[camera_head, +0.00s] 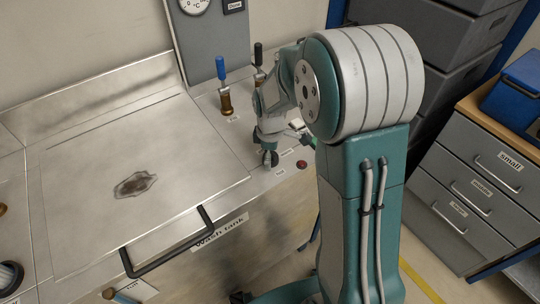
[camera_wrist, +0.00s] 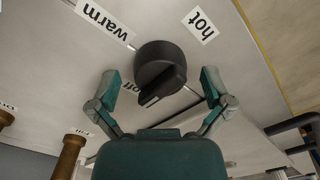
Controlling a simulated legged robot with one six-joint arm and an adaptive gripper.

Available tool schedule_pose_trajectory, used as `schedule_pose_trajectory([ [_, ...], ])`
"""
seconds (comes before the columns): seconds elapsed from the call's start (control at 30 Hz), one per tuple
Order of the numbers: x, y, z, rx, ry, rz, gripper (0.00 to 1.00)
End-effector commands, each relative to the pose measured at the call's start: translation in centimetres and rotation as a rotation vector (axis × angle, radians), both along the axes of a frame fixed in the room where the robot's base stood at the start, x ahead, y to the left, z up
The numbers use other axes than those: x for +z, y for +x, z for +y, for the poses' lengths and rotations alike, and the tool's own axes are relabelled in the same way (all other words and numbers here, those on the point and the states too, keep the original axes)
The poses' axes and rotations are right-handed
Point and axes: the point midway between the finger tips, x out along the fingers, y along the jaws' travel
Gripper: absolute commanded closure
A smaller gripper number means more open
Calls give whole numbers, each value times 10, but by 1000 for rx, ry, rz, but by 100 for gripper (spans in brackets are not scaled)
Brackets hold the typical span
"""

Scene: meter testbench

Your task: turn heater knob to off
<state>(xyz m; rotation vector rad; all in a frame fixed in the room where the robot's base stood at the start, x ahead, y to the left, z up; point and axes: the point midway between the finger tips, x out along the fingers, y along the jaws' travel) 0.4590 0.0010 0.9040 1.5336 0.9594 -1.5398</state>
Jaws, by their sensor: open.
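The heater knob (camera_wrist: 160,68) is black and round with a raised grip bar. A white mark sits at the bar's end towards the lower left of the wrist view. My gripper (camera_wrist: 158,78) is open, with one finger on each side of the knob and visible gaps between. In the head view the knob (camera_head: 270,159) shows small and dark below my gripper (camera_head: 268,140).
A red button (camera_head: 301,164) is right of the knob. A blue-handled valve (camera_head: 224,90) and a black-handled one (camera_head: 258,58) stand behind on the bench. The wash tank lid (camera_head: 90,150) with its black handle (camera_head: 170,250) lies to the left.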

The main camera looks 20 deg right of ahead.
Motion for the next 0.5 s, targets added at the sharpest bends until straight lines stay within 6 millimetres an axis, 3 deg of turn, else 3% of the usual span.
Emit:
schedule_pose_trajectory([
  [0.27,13,1,0,0,0,-5,0],
  [0.5,61,2,0,0,0,-5,0],
])
